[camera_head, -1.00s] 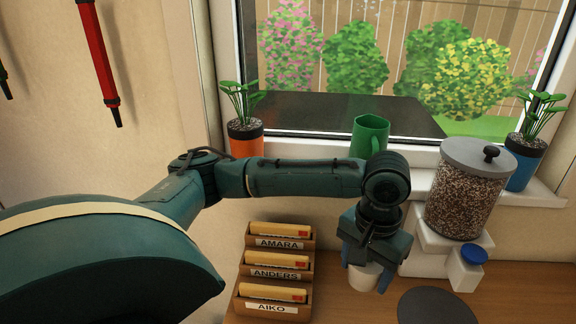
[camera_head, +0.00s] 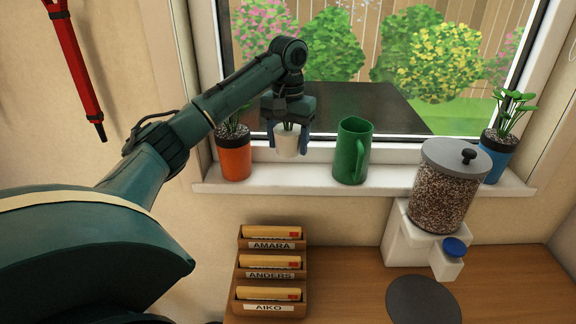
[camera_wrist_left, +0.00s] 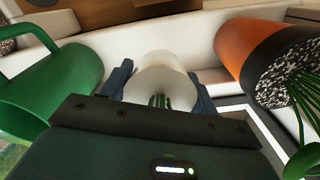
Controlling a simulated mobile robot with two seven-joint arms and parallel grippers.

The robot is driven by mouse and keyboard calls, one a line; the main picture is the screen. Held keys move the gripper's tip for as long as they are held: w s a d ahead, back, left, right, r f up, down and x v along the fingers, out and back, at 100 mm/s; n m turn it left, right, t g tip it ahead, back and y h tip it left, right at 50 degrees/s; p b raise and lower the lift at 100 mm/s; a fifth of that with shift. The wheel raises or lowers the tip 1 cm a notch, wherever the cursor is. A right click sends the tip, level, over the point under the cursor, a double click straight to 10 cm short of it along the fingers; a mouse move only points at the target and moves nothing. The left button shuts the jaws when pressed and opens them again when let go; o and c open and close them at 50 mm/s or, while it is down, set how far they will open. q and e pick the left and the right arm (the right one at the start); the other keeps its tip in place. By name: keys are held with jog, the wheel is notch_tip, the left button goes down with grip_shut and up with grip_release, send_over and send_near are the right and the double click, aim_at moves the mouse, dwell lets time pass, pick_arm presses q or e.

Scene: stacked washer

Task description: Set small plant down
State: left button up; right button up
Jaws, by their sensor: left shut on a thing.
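The small plant in a white pot (camera_head: 287,143) is held upright between the blue fingers of my left gripper (camera_head: 288,140). It is at the windowsill (camera_head: 300,181), between an orange pot and a green mug. My right gripper is not in view.
An orange potted plant (camera_head: 233,158) stands close on the left and a green mug (camera_head: 351,152) on the right. A blue potted plant (camera_head: 495,155) is at the sill's right end.

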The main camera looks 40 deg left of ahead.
aim_at(288, 130)
pick_arm(q)
jog(key=shift+f, duration=2.95)
jog(key=shift+f, duration=0.1)
jog(key=o, duration=1.1)
jog(key=shift+c, duration=0.2)
notch_tip(288, 130, up, 12)
jog(key=shift+r, duration=0.15)
